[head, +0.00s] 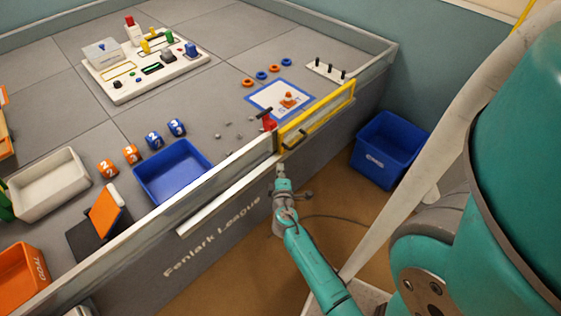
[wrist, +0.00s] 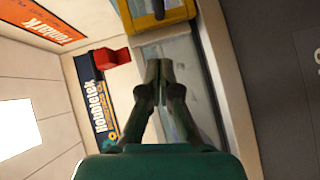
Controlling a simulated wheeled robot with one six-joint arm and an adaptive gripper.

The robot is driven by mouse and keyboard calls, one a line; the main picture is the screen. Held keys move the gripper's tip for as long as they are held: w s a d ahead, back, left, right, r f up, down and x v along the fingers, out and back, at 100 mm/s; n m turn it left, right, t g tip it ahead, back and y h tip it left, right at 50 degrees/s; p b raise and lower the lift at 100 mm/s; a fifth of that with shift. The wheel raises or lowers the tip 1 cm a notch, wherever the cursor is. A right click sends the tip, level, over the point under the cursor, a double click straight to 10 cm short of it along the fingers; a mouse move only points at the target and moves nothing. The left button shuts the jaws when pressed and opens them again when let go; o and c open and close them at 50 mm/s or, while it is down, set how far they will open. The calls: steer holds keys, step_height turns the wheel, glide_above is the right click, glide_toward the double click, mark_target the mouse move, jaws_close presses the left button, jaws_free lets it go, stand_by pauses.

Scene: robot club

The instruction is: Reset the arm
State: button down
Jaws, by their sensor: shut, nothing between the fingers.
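My gripper (head: 281,172) is in front of the table's wall in the head view, below the yellow frame on the rim. In the wrist view my gripper (wrist: 160,68) has its fingers together with nothing between them. My teal arm runs from the gripper down to the lower right of the head view. The yellow frame (head: 318,113) also shows at the top of the wrist view (wrist: 165,14). A red part (head: 269,123) stands by the frame's left end; a red block (wrist: 112,58) shows left of the fingers in the wrist view.
The grey walled table (head: 225,65) holds a control board (head: 140,68), a blue bin (head: 172,172), a white bin (head: 48,184), numbered cubes and rings. A blue crate (head: 388,150) stands on the floor at right. Open brown floor lies around my arm.

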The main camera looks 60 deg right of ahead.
steer(key=shift+v, duration=1.6)
steer(key=shift+a, duration=0.1)
steer(key=s+a+t+y, duration=0.2)
steer(key=s+a+y, duration=0.25)
steer(key=a, duration=0.75)
steer(key=s+a+t+y, duration=0.2)
steer(key=s+a+y, duration=0.3)
steer(key=a, duration=0.6)
steer(key=s+a+r+m+t+y, duration=0.1)
steer(key=s+a+r+m+y, duration=0.1)
steer(key=s+a+r, duration=0.3)
steer(key=s+a+r+m+t+y, duration=0.1)
steer(key=s+a+r+m+y, duration=0.1)
steer(key=s+a+r, duration=0.3)
steer(key=s+r, duration=0.3)
steer(key=r, duration=0.4)
steer(key=shift+s+a+r+t, duration=0.3)
steer(key=shift+a, duration=0.1)
